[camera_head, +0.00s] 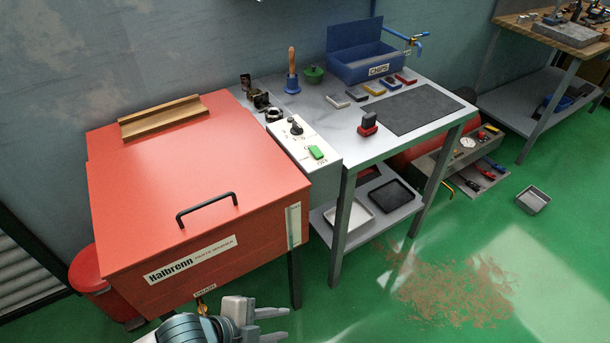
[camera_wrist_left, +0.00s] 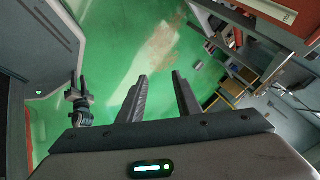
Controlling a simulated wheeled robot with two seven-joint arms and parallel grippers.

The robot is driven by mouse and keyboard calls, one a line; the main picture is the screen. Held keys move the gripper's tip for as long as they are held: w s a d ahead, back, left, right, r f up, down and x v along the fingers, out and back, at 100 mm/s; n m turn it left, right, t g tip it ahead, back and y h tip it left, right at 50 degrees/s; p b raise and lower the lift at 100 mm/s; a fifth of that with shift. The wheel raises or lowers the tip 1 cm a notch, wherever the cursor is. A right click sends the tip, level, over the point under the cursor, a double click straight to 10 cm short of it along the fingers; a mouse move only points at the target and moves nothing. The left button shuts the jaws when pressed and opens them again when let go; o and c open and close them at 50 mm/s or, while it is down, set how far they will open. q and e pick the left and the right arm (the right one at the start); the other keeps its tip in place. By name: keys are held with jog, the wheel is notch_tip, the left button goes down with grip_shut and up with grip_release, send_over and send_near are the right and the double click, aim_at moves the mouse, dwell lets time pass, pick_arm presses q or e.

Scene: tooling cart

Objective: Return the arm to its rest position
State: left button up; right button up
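My left gripper (camera_head: 287,325) is low at the bottom of the head view, in front of the red parts washer (camera_head: 195,195). Its two fingers are apart with nothing between them. The left wrist view shows the same open fingers (camera_wrist_left: 160,82) over the green floor. A second gripper, which looks like my right one (camera_wrist_left: 78,85), shows small at the left of the left wrist view. Its two prongs look apart and empty. It is not in the head view.
The washer's lid is down, with a black handle (camera_head: 207,208). A grey table (camera_head: 330,110) stands beside it with a blue chips bin (camera_head: 368,62). Brown chips (camera_head: 460,292) and a small grey tray (camera_head: 533,200) lie on the floor. Green floor in front is otherwise open.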

pick_arm(q)
jog(key=s+a+f+n+g+y, duration=0.1)
jog(key=s+a+f+n+y, duration=0.1)
jog(key=s+a+n+y, duration=0.4)
jog(key=s+a+f+n+y, duration=0.15)
jog(key=s+a+n, duration=0.35)
jog(key=a+n, duration=0.65)
notch_tip(320, 180, down, 27)
jog(key=d, duration=0.2)
jog(key=s+a+f+g, duration=0.1)
jog(key=s+f, duration=1.2)
jog(key=f, duration=0.5)
jog(key=shift+s+a+h, duration=0.3)
jog(key=shift+s+h, duration=0.05)
jog(key=shift+s, duration=0.05)
jog(key=shift+n, duration=0.25)
